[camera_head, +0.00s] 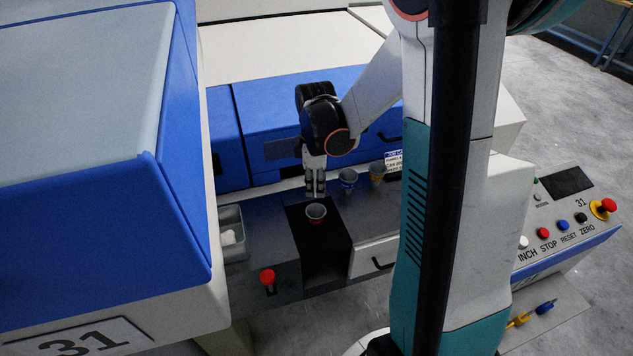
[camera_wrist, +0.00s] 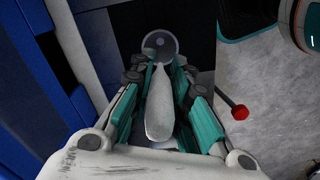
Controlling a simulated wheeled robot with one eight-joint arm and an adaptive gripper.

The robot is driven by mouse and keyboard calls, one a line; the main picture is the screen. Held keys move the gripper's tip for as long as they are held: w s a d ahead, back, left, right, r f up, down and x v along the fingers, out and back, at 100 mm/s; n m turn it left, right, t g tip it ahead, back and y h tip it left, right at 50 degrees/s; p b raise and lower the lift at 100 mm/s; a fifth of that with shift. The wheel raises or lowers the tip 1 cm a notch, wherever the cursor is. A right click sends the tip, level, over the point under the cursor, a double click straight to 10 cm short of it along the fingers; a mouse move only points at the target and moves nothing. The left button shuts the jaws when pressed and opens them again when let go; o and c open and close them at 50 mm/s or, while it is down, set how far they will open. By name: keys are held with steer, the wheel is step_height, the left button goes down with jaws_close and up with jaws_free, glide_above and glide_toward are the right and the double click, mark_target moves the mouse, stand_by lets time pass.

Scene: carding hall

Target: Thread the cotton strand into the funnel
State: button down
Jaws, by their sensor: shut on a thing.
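My gripper (camera_head: 315,192) points down just behind the funnel in the head view. In the wrist view my gripper's teal fingers (camera_wrist: 160,78) are shut on the white cotton strand (camera_wrist: 160,112), which lies lengthwise between them. The grey round funnel (camera_wrist: 160,43) shows beyond the fingertips. The strand's thin far end overlaps the funnel's near side in that view; I cannot tell whether it is inside or above the mouth. In the head view the funnel (camera_head: 316,212), with a red lower part, sits at the black panel. The strand cannot be made out there.
A blue-banded cup (camera_head: 348,176) and a yellow-banded cup (camera_head: 377,168) stand behind right of the funnel. A grey bin (camera_head: 232,216) with white material is at left. A red knob (camera_head: 267,276) sticks up in front. A blue machine cover (camera_head: 300,105) rises behind.

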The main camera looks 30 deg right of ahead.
mark_target(315, 176)
steer(key=shift+f+b, duration=3.05)
steer(key=shift+f, duration=1.05)
steer(key=shift+s+a+f, duration=0.1)
steer(key=shift+s+f, duration=0.1)
steer(key=c, duration=1.4)
jaws_free()
steer(key=shift+f+b, duration=0.1)
steer(key=shift+b, duration=0.2)
steer(key=shift+w+f, duration=0.1)
steer(key=shift+w, duration=0.1)
step_height(315, 176, up, 12)
steer(key=shift+r, duration=0.2)
